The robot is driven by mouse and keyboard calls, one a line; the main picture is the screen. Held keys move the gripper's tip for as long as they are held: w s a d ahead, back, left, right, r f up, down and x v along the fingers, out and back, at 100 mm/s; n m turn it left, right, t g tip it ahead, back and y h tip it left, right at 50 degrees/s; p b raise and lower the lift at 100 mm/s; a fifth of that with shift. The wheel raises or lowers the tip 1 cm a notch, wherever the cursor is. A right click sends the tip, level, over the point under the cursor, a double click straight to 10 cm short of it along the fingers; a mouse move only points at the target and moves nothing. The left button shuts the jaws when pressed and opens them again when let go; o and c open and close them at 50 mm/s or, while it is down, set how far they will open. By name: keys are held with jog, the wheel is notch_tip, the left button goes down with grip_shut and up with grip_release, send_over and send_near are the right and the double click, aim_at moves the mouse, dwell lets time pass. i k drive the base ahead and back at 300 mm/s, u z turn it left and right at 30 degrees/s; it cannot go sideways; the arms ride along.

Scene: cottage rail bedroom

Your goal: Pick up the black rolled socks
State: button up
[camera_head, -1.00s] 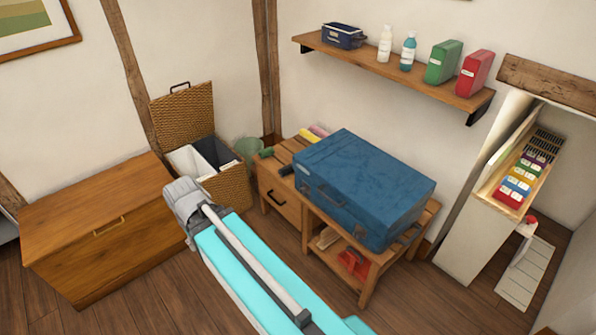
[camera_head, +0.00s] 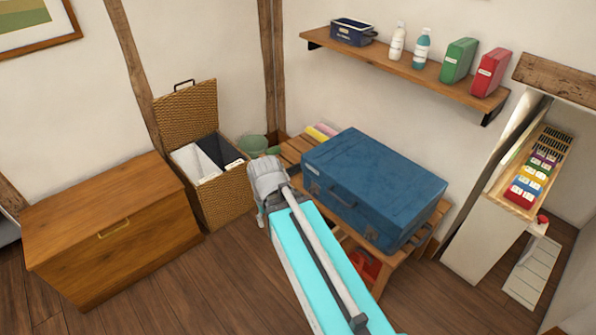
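The black rolled socks cannot be made out now. A small dark roll showed earlier on the wooden bench (camera_head: 291,149), left of the blue suitcase (camera_head: 375,183); my arm now covers that spot. My arm reaches in from the bottom, with its grey joint (camera_head: 268,177) in front of the bench's left end. My gripper cannot be seen; it is hidden behind or below the arm, so its opening and any contact are unknown.
An open wicker hamper (camera_head: 226,197) with white and black liners stands left of the bench, with a green bin (camera_head: 253,144) behind. A wooden chest (camera_head: 113,232) stands far left. A wall shelf (camera_head: 405,69) hangs above the suitcase. Floor is clear in front of the chest.

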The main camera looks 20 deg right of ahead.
aim_at(296, 169)
jog(key=z, duration=0.15)
jog(key=i, duration=1)
jog(key=u, duration=0.05)
